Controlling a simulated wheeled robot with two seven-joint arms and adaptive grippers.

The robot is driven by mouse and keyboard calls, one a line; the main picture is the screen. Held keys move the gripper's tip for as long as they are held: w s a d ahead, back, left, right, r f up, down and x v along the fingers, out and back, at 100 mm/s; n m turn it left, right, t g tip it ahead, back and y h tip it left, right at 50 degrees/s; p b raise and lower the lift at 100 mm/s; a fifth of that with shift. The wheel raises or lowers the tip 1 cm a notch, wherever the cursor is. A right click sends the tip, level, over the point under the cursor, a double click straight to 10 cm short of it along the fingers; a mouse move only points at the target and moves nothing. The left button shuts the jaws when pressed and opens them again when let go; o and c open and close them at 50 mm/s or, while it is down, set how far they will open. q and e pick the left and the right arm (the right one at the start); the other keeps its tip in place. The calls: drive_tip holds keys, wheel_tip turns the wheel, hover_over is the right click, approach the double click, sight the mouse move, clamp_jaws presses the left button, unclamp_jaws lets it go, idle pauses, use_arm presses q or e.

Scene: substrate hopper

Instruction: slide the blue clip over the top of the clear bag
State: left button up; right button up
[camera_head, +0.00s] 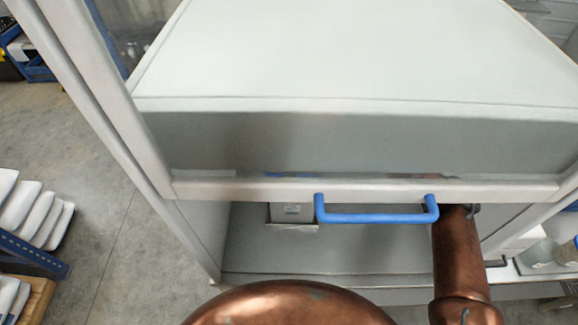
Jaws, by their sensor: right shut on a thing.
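My right arm comes up from the bottom right, and its far end passes under the front edge of a cabinet beside the right end of a blue handle. Only a small dark part of my right gripper (472,209) shows there; its fingers are hidden behind the cabinet front. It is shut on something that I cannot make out. My left gripper is not in view. I cannot see the blue clip or the clear bag.
The grey cabinet (330,140) has a blue handle (376,217) on its front edge. A small white box (292,212) stands inside below it. White rounded packs (35,210) lie at the left. Clear containers (545,255) stand at the right. Bare floor lies left of the cabinet.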

idle(0.4)
drive_tip(key=o, duration=1.2)
drive_tip(key=o, duration=0.5)
drive_tip(key=shift+o, duration=0.2)
wheel_tip(320, 180, up, 7)
drive_tip(key=p, duration=0.9)
